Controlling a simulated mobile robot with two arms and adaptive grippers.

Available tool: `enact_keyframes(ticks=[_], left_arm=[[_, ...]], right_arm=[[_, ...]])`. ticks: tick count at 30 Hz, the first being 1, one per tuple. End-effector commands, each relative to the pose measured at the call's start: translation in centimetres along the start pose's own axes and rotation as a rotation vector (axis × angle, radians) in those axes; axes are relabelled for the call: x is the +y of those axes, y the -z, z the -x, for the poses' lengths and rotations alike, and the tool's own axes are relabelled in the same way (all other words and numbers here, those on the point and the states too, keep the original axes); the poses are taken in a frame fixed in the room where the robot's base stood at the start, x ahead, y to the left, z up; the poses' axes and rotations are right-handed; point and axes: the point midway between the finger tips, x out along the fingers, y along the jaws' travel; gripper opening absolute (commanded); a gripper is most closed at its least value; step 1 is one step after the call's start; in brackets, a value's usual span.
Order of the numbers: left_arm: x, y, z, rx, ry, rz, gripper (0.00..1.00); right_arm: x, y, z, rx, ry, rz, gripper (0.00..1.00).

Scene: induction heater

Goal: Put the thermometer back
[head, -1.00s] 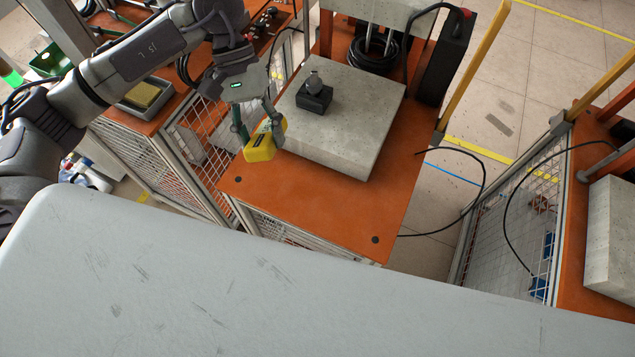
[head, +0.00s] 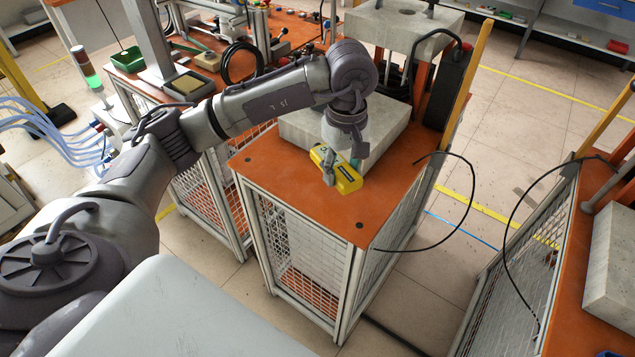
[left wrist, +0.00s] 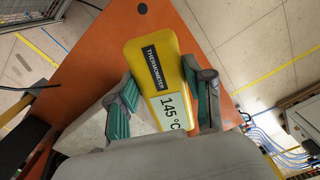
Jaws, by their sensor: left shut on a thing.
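The yellow thermometer (head: 345,181) is in my left gripper (head: 340,168), over the front part of an orange tabletop (head: 300,195) and in front of a grey slab. In the left wrist view the thermometer (left wrist: 148,50) lies between the two teal-padded fingers of the left gripper (left wrist: 162,98). Its label reads THERMOMETER and its display reads 145 °C. The gap between thermometer and tabletop is hard to judge. My right gripper is in neither view.
The grey slab (head: 388,130) stands on the orange table, partly hidden behind my left arm. A second orange table (head: 205,90) at the back left carries a small tray (head: 188,84), cables and tools. A black cable (head: 474,190) loops off the right side. The front tabletop looks clear.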

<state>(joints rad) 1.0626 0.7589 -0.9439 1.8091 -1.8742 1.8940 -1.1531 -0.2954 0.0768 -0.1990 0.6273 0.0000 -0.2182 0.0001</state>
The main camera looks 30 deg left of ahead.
Motion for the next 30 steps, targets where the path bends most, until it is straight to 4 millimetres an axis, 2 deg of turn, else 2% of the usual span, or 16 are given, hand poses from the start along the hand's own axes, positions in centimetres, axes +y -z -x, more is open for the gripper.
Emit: enact_keyframes(ticks=[2, 6, 12, 17, 24, 30], left_arm=[[-0.6, 2.0, -1.0, 0.000, 0.006, 0.007, 0.11], [-1.2, 5.0, -2.8, -0.002, 0.005, 0.004, 0.11], [-1.6, 7.4, -4.4, -0.002, 0.001, -0.001, 0.11], [-1.7, 7.8, -5.2, -0.002, 0.000, -0.004, 0.11], [-1.8, 7.7, -8.4, -0.003, 0.002, -0.003, 0.11], [-1.7, 7.8, -8.7, -0.001, -0.001, -0.004, 0.11]], right_arm=[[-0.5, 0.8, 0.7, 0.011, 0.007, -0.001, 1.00], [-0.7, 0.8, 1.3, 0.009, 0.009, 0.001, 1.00], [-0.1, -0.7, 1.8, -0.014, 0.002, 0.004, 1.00], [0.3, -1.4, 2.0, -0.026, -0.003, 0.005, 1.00], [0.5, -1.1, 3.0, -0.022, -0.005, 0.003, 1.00], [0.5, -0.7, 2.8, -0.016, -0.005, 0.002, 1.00]])
